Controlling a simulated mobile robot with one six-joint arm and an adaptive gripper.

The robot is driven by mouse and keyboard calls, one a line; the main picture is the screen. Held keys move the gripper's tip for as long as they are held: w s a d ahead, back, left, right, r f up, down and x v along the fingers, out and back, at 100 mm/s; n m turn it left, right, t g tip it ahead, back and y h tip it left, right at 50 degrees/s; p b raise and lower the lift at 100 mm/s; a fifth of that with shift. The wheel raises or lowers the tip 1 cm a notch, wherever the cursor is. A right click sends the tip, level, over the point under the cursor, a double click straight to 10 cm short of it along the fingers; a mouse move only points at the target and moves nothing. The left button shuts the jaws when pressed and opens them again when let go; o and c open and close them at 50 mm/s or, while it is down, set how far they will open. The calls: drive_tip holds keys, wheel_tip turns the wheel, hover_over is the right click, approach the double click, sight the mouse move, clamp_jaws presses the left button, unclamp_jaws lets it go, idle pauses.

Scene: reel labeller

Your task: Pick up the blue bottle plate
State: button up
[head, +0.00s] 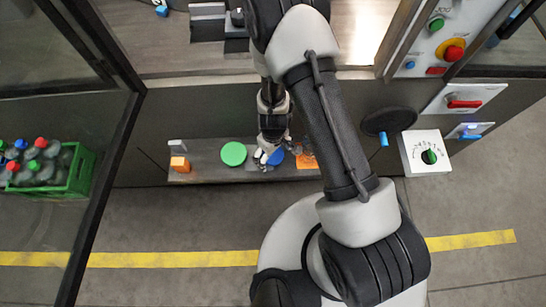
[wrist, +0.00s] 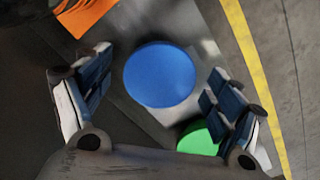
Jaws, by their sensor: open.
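The blue bottle plate (wrist: 160,75) is a flat round blue disc on a narrow grey shelf. In the wrist view it lies between and beyond the two fingers of my gripper (wrist: 158,108), which are spread wide apart with nothing between them. In the head view my gripper (head: 268,156) is over the shelf, just left of the blue plate (head: 276,158), and partly hides it. A green round plate (head: 233,153) lies to the left on the same shelf; it also shows in the wrist view (wrist: 198,140), near the right finger.
An orange piece (head: 307,160) lies right of the blue plate, and an orange block (head: 180,164) stands at the shelf's left end. A green crate (head: 78,172) with several bottles is at far left.

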sight(273, 155)
drive_tip(key=shift+r, duration=0.1)
drive_tip(key=c, duration=1.2)
wheel_tip(273, 155, up, 20)
drive_tip(key=p, duration=2)
